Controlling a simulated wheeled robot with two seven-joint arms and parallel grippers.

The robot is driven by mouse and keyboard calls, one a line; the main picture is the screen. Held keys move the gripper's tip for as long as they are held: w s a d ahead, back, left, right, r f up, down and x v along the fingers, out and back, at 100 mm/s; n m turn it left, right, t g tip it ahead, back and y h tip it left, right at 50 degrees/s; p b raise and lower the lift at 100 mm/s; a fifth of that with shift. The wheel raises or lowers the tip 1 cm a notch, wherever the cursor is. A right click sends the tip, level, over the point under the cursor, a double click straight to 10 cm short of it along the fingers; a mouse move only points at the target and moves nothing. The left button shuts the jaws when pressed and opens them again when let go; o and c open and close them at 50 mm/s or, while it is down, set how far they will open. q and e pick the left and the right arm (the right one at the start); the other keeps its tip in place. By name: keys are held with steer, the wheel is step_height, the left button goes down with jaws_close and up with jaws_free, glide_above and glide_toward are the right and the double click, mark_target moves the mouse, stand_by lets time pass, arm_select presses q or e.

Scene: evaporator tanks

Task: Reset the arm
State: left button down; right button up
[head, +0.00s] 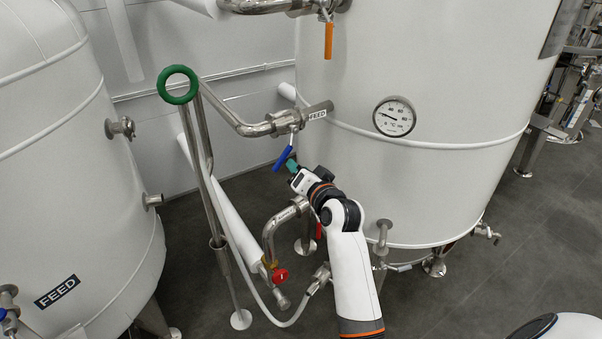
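My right gripper (296,170) is in the middle of the head view, at the end of my white and black arm. It points up and left, in front of the large right tank (440,165). Its tip is close to the blue valve handle (283,158) under the pipe marked FEED (317,115). A small teal part shows at the tip. I cannot tell whether the gripper touches the handle, and its fingers are too small and partly hidden to judge. My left gripper is not in view.
A green handwheel (178,84) tops a steel post left of the arm. A red valve handle (280,276) sits on a lower pipe. An orange handle (328,41) hangs above. The left tank (65,170) and a round gauge (394,117) flank the space.

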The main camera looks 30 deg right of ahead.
steer(key=shift+s, duration=0.15)
stand_by(0.3)
steer(key=s+a+f+n+g+y+b, duration=0.1)
steer(key=a+f+n+g, duration=0.1)
steer(key=f, duration=1)
steer(key=s+a+f+n+g, duration=0.1)
steer(key=s+a+f+g, duration=0.15)
steer(key=f, duration=1.05)
steer(key=s+a+f+n+g+b, duration=0.15)
steer(key=s+f, duration=0.25)
steer(key=f, duration=0.4)
steer(key=s+a+f+n+g, duration=0.1)
steer(key=s+a+f+g, duration=0.1)
steer(key=s+f, duration=0.45)
steer(key=s+f+n+g, duration=0.2)
steer(key=s+f, duration=0.6)
steer(key=s, duration=0.5)
steer(key=s+d+f+n+g+b, duration=0.1)
steer(key=s+f+n+g, duration=0.1)
steer(key=s+f, duration=0.6)
steer(key=s+f+n+g, duration=0.2)
steer(key=s+f, duration=0.7)
steer(key=s, duration=0.9)
steer(key=shift+d+g, duration=0.15)
steer(key=shift+g, duration=0.55)
